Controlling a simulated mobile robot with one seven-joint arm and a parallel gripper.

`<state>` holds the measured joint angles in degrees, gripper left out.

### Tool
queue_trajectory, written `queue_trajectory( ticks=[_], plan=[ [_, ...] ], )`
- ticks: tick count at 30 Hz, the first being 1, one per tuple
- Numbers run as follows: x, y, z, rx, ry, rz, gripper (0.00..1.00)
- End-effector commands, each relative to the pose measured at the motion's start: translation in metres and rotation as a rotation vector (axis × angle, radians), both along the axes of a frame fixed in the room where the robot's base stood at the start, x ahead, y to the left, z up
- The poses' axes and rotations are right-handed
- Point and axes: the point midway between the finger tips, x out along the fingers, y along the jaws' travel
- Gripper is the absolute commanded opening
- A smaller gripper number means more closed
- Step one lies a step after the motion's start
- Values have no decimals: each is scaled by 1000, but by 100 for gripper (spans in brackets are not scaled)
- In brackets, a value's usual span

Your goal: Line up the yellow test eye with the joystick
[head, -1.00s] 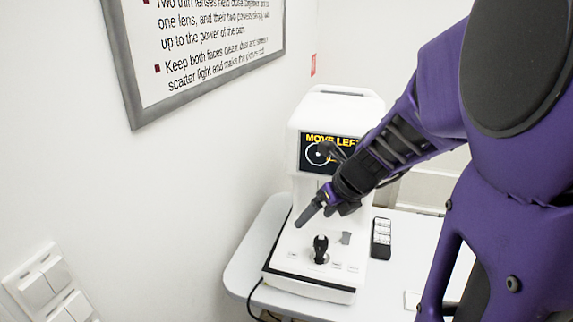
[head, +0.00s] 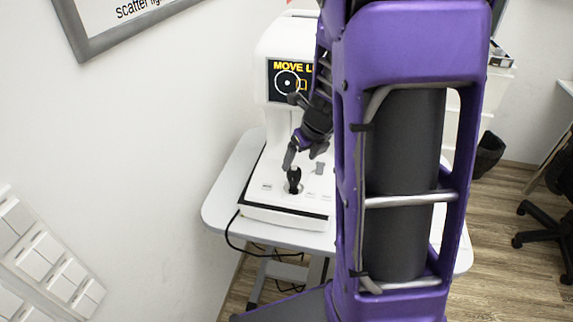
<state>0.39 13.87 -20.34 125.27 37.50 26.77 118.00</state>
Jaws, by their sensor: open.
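The white eye-test machine (head: 255,205) stands on a table. Its dark screen (head: 276,93) shows yellow letters "MOVE L", the rest hidden behind my arm. On the screen is a white ring (head: 287,83), and just to its right a small yellow outline (head: 302,85), perhaps the test eye, partly cut off by my arm. The black joystick (head: 294,181) stands upright on the machine's base. My gripper (head: 303,158) is open and empty, pointing down just above and behind the joystick; whether a finger touches it I cannot tell.
The pale table (head: 222,203) has a rounded left corner, with a black cable (head: 231,236) hanging over its front. White wall switches (head: 45,255) are at left. My arm hides the table's right part. A dark office chair (head: 545,225) stands far right.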

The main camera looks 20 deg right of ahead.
Motion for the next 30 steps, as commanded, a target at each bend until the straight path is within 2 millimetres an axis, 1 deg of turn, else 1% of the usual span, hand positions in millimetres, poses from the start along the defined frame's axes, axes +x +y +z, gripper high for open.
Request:
queue_trajectory(
  ticks=[1,3,6,10,15,24,25,26,30],
  plan=[
    [4,0,-15,0,3,-1,86],
    [9,2,-27,0,3,0,86],
    [15,2,-43,0,2,-2,86],
    [22,4,-57,0,1,0,86],
    [27,5,-66,0,-1,0,86],
    [28,6,-67,0,-1,0,86],
    [28,6,-67,0,-1,0,84],
    [28,6,-67,0,-1,0,78],
    [28,6,-67,0,-1,0,53]
  ],
)
